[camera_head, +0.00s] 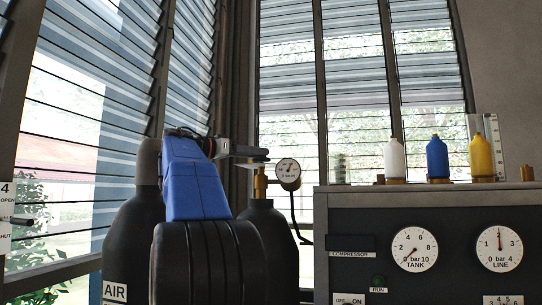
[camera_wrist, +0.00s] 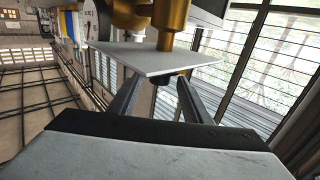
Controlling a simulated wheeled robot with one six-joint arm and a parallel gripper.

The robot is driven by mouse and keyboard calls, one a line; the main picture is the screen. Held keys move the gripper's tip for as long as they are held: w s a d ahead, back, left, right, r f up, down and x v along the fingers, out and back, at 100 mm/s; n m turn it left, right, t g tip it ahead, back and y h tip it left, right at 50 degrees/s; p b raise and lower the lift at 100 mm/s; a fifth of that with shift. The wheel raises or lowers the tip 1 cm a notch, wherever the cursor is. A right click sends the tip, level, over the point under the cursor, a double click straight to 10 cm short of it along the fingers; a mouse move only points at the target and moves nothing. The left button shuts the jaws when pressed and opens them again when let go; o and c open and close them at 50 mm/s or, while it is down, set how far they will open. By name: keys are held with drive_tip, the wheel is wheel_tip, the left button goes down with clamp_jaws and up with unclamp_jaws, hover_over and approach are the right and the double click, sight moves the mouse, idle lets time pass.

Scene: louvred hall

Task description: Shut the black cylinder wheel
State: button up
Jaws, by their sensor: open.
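The black cylinder (camera_head: 268,240) stands behind my blue arm, which hides part of it. Its brass valve (camera_head: 261,187) carries a round gauge (camera_head: 288,173). A thin pale plate, seemingly the wheel, tops the valve stem. In the wrist view the plate (camera_wrist: 150,58) is flat and square-edged, on a brass stem (camera_wrist: 173,22), with a small dark hub (camera_wrist: 163,80) on the near face. My gripper (camera_wrist: 160,84) is open, its two fingertips close to the plate and either side of the hub. I cannot tell whether they touch it. My gripper (camera_head: 245,154) also shows in the head view.
A dark cylinder with a grey top (camera_head: 147,165) and an AIR label (camera_head: 115,291) stands left. A compressor panel (camera_head: 345,215) with dials fills the right, with white (camera_head: 395,160), blue (camera_head: 437,158) and yellow (camera_head: 480,157) bottles on top. Louvred windows (camera_head: 290,70) stand behind.

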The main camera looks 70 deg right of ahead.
drive_tip(key=shift+x, duration=3.35)
drive_tip(key=shift+a, duration=0.1)
drive_tip(key=c, duration=1)
drive_tip(key=shift+c, duration=0.2)
drive_tip(key=shift+g, duration=0.3)
drive_tip(key=m+g+y, duration=0.2)
drive_tip(key=y, duration=0.1)
drive_tip(key=s+m+g+y, duration=0.1)
drive_tip(key=m+g, duration=0.1)
drive_tip(key=shift+a+y, duration=0.3)
drive_tip(key=shift+a, duration=0.1)
drive_tip(key=shift+s+a+m+g+y, duration=0.1)
drive_tip(key=shift+a+m+g+y, duration=0.1)
drive_tip(key=shift+m+g+y, duration=0.5)
drive_tip(key=shift+s+a+m+g+y, duration=0.15)
drive_tip(key=shift+m+y, duration=0.35)
drive_tip(key=shift+y, duration=0.4)
drive_tip(key=shift+s+a+m+g+y, duration=0.1)
drive_tip(key=shift+a+m+g+y, duration=0.1)
drive_tip(key=shift+m+g+y, duration=0.5)
drive_tip(key=shift+t+y, duration=0.25)
drive_tip(key=shift+y, duration=0.05)
